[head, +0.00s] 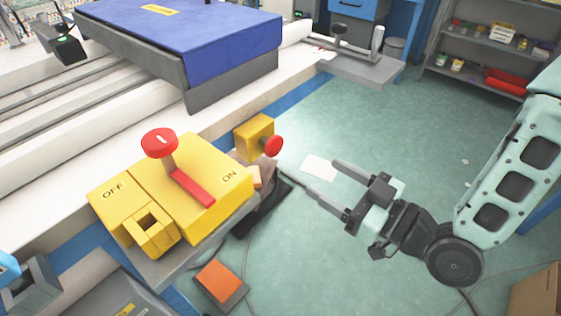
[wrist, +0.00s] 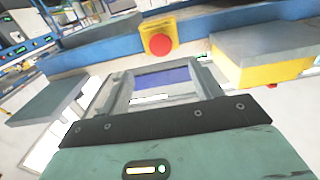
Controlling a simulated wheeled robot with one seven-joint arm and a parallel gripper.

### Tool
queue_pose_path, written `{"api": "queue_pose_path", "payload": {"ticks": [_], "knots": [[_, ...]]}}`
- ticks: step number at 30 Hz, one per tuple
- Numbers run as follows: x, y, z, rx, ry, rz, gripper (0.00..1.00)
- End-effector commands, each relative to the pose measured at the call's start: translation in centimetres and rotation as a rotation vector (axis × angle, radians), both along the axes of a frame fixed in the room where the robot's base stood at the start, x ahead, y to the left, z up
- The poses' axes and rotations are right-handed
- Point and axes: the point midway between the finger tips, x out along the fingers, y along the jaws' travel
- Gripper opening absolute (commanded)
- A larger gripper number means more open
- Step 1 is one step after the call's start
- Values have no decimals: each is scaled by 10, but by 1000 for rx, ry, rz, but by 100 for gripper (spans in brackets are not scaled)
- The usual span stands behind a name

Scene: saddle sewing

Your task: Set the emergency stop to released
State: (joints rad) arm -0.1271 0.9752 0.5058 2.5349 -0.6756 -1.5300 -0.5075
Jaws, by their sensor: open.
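The emergency stop is a red mushroom button (head: 274,146) on a small yellow box (head: 252,135), mounted on the side of the machine's blue-and-white frame. The button also shows in the wrist view (wrist: 160,44), above and beyond my fingers, facing the camera. Whether it is pressed in or released I cannot tell. My gripper (head: 325,177) is open and empty, to the right of the button and apart from it. Its fingers point toward the machine.
A large yellow switch box (head: 221,205) with OFF and ON labels and a red lever (head: 188,180) stands left of the button. An orange pedal (head: 220,281) and cables lie on the floor. Shelves (head: 467,45) stand at the back right. Green floor (head: 330,115) is mostly clear.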

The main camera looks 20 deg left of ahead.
Motion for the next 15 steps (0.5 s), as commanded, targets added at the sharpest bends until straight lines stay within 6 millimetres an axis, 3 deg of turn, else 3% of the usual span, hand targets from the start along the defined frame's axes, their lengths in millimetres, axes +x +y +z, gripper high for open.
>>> {"api": "queue_pose_path", "payload": {"ticks": [15], "knots": [[37,91,1,3,1,0,64]]}}
